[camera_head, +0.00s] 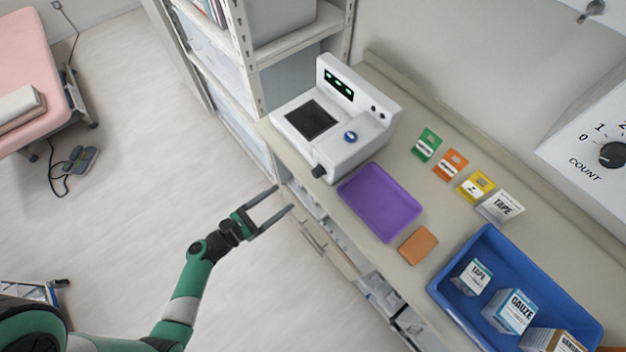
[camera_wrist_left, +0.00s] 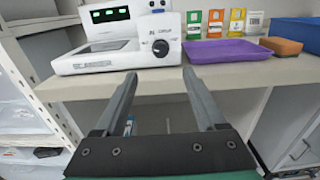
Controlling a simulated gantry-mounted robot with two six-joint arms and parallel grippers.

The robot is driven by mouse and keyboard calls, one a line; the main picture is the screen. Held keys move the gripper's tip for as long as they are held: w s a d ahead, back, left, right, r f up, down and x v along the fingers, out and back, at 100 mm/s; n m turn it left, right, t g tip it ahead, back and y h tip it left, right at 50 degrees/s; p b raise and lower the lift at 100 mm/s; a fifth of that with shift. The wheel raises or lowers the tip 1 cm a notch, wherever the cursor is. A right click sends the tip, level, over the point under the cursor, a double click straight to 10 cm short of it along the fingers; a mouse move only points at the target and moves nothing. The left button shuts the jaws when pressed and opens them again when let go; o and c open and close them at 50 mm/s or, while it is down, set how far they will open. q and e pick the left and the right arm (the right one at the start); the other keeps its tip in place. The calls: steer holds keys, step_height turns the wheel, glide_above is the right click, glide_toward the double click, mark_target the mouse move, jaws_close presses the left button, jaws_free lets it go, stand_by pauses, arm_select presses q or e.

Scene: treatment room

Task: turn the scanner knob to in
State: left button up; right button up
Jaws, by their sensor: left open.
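The white scanner (camera_head: 355,155) stands on the counter by the shelf, with a dark glass plate and a green-lit display. Its black knob (camera_head: 318,171) sticks out of the front face. In the left wrist view the scanner (camera_wrist_left: 92,64) fills the upper left, and the knob (camera_wrist_left: 160,47) shows a light mark with small print beside and above it; its exact setting is hard to read. My left gripper (camera_head: 284,198) is open and empty, in front of the counter edge, apart from the knob. In the left wrist view its fingers (camera_wrist_left: 159,73) point toward the knob. My right gripper is not in view.
A purple tray (camera_head: 380,206) and an orange block (camera_head: 418,245) lie right of the scanner. Several coloured packets stand behind them. A blue bin (camera_head: 447,290) holds boxes. A shelf (camera_head: 255,60) rises left of the scanner.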

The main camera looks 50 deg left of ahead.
mark_target(314, 175)
arm_select(q)
steer(key=w, duration=0.3)
steer(key=w+b, duration=0.1)
steer(key=w, duration=0.3)
steer(key=w+d, duration=0.1)
steer(key=w, duration=0.3)
steer(key=shift+w+b, duration=0.2)
steer(key=shift+b, duration=0.2)
jaws_close()
